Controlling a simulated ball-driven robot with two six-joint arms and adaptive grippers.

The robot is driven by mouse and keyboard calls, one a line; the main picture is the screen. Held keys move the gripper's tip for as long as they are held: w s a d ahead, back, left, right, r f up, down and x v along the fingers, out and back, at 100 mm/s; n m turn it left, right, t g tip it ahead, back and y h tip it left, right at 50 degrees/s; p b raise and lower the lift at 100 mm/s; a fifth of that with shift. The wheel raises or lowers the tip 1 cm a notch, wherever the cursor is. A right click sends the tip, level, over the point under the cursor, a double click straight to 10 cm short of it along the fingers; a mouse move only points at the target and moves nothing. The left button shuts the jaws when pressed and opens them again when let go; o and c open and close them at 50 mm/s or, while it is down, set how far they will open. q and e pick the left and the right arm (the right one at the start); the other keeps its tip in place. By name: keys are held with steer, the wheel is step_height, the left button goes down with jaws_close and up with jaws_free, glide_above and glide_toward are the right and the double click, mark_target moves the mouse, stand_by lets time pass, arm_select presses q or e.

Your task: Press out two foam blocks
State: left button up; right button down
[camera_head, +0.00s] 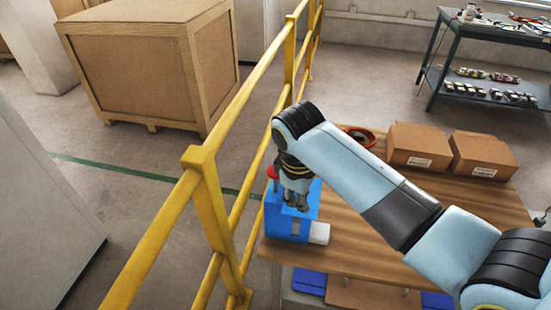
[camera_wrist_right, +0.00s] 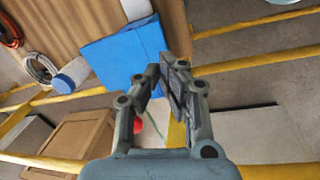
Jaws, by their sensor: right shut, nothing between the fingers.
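A blue box-shaped press (camera_head: 283,217) stands at the left end of the wooden table, with a red knob (camera_head: 272,172) at its upper left. A white foam-like piece (camera_head: 320,233) lies against the press's lower right side. My right gripper (camera_head: 297,205) points down, shut and empty, at the top of the press; contact cannot be told. My left gripper is out of view.
A yellow railing (camera_head: 210,205) runs close along the table's left side. Two cardboard boxes (camera_head: 420,145) (camera_head: 482,153) and a red-rimmed round item (camera_head: 360,137) sit at the table's back. The wooden tabletop (camera_head: 345,210) is mostly bare in the middle, under my right arm.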

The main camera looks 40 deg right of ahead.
steer(key=w+r+n+g, duration=0.1)
steer(key=w+r+n, duration=0.15)
steer(key=w, duration=0.35)
steer(key=n+g+p, duration=0.2)
glide_toward(272, 168)
steer(key=shift+s+d+r, duration=0.1)
steer(key=shift+s+d, duration=0.05)
steer(key=shift+s, duration=0.35)
steer(key=shift+x, duration=0.85)
steer(key=b+x, duration=0.3)
steer(key=x, duration=0.1)
steer(key=shift+f, duration=0.35)
steer(key=shift+d+f+b, duration=0.2)
steer(key=shift+f+b, duration=0.15)
steer(key=shift+b, duration=0.1)
